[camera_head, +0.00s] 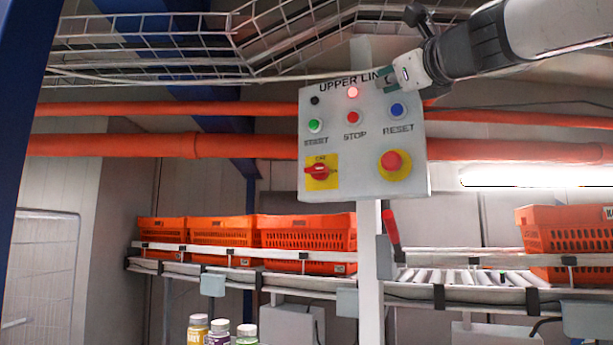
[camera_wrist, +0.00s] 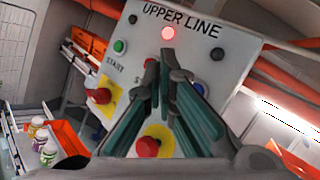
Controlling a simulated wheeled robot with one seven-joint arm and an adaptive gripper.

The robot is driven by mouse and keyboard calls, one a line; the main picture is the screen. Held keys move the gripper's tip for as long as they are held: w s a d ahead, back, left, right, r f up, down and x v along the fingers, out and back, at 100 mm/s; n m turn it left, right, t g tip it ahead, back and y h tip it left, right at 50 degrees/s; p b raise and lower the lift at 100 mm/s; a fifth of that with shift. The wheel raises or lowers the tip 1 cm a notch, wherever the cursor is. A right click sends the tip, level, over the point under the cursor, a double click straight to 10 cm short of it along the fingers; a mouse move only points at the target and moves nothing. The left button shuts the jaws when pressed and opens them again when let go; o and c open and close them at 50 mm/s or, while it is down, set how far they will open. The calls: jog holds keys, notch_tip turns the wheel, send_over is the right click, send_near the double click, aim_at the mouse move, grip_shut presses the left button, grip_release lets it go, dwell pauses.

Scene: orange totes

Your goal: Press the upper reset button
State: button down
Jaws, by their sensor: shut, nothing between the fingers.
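The white control panel (camera_head: 340,185) is labelled UPPER LINE and also shows in the wrist view (camera_wrist: 240,45). The blue RESET button (camera_head: 397,110) is at its upper right. In the wrist view the blue button (camera_wrist: 217,54) lies to the right of my fingertips. My gripper (camera_head: 383,77) is by the panel's top right corner, above the RESET button in the head view. In the wrist view my gripper (camera_wrist: 166,58) has its fingers together, empty, below the lit red lamp (camera_wrist: 167,33). The fingers hide part of the panel's middle. I cannot tell the gap to the panel.
The panel also has a green START button (camera_head: 315,125), a red STOP button (camera_head: 352,117), a red rotary switch (camera_head: 319,171) and a red emergency stop (camera_head: 392,161). An orange pipe (camera_head: 110,145) runs behind. Orange totes (camera_head: 305,235) stand on a conveyor below. A wire tray (camera_head: 150,50) hangs above.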

aim_at(396, 100)
jog(key=shift+w+d, duration=0.6)
jog(key=shift+w, duration=0.45)
jog(key=shift+w+d, duration=0.6)
jog(key=shift+w, duration=0.4)
jog(key=shift+w+d, duration=0.6)
jog(key=shift+w, duration=0.45)
jog(key=shift+w+d, duration=0.1)
jog(key=shift+w, duration=0.1)
jog(key=shift+w+d, duration=0.15)
jog(key=shift+w+d, duration=0.25)
jog(key=shift+w, duration=0.2)
jog(key=shift+s+a, duration=0.45)
jog(key=shift+s, duration=0.3)
jog(key=shift+s+a+p, duration=0.1)
jog(key=shift+s+a, duration=0.35)
jog(key=shift+s, duration=0.3)
jog(key=shift+s+a+p, duration=0.1)
jog(key=shift+s+a, duration=0.3)
jog(key=shift+s, duration=0.3)
jog(key=shift+s+a+p, duration=0.1)
jog(key=shift+s+a, duration=0.35)
jog(key=shift+s, duration=0.3)
